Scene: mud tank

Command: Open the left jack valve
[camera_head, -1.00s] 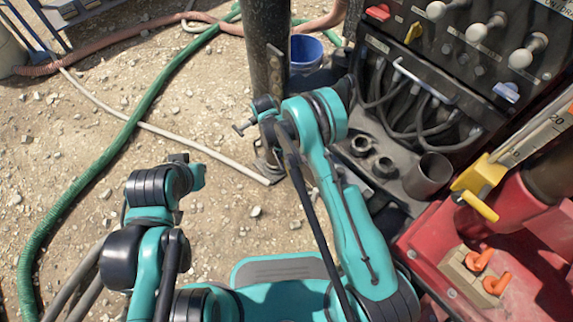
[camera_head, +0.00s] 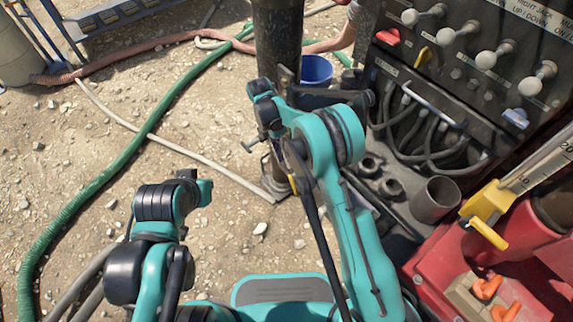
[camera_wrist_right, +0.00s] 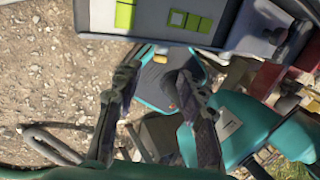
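The black control panel (camera_head: 480,95) is at upper right in the head view. It bears a row of white-knobbed levers, one of them at its left end (camera_head: 409,17). A label at top right reads RIGHT JACK UP/DOWN; I cannot tell which lever is the left jack valve. My right gripper (camera_head: 262,128) is left of the panel, apart from the levers and partly hidden by its arm. In the right wrist view, its two fingers (camera_wrist_right: 160,115) stand wide apart with nothing held. My left arm's end (camera_head: 195,188) is at lower left; its fingers cannot be made out.
A dark upright post (camera_head: 277,40) and a blue bucket (camera_head: 316,70) stand left of the panel. Cables loop below it. Red machinery (camera_head: 530,245) with a yellow pointer (camera_head: 487,205) is at right. Hoses, one green (camera_head: 95,185), cross the gravel.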

